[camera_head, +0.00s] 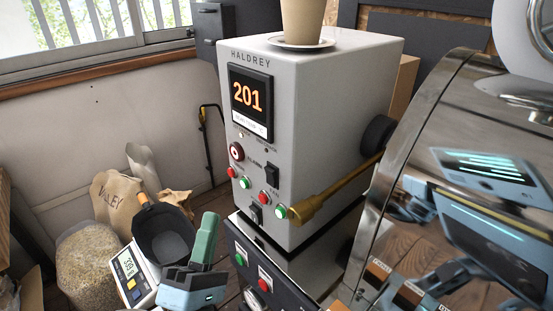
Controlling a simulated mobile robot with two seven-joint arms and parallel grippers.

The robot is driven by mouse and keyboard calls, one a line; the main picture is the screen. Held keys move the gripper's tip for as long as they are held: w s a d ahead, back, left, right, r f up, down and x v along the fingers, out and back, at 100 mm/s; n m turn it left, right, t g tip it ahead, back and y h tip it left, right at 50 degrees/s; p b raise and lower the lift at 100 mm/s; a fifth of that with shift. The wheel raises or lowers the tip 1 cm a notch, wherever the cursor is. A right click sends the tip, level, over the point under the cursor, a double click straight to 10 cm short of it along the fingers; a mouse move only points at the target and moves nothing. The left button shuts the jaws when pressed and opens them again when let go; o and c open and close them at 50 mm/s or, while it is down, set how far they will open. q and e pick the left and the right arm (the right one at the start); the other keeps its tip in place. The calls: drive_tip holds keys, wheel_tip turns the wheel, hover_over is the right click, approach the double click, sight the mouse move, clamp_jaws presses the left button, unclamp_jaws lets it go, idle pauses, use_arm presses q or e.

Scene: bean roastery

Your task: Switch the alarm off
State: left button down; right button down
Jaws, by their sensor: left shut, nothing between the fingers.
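The grey HALDREY control box (330,110) stands in the middle, its front panel facing me. Its display (248,97) reads 201 in orange. Below are a round red-ringed button (237,151), a black rocker switch (271,175) and a lower black switch (256,214). Small print that seems to read "ALARM" sits between the round button and the upper rocker; I cannot tell which control it names. Several red and green buttons (280,212) are lower down. My left gripper (208,222) is shut and empty, fingers up, in front of and below the panel, apart from the switches in the picture.
A shiny metal drum (420,130) fills the right and reflects my body. A cup (303,20) stands on a saucer on top. A scale (135,280), a black scoop (165,240) and bean sacks (115,198) are at the left.

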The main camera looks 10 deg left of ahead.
sight(270, 177)
use_arm(q)
drive_tip(key=shift+w+a+r+n, duration=0.1)
drive_tip(key=shift+w+r+n, duration=0.2)
drive_tip(key=shift+r+n, duration=0.3)
drive_tip(key=shift+w, duration=0.1)
drive_tip(key=w+d+r, duration=0.1)
drive_tip(key=w+d, duration=0.4)
drive_tip(key=w, duration=0.1)
drive_tip(key=shift+w+d, duration=0.2)
drive_tip(key=shift+w, duration=0.2)
idle(0.8)
idle(0.9)
drive_tip(key=shift+w+d, duration=0.1)
drive_tip(key=shift+w, duration=0.05)
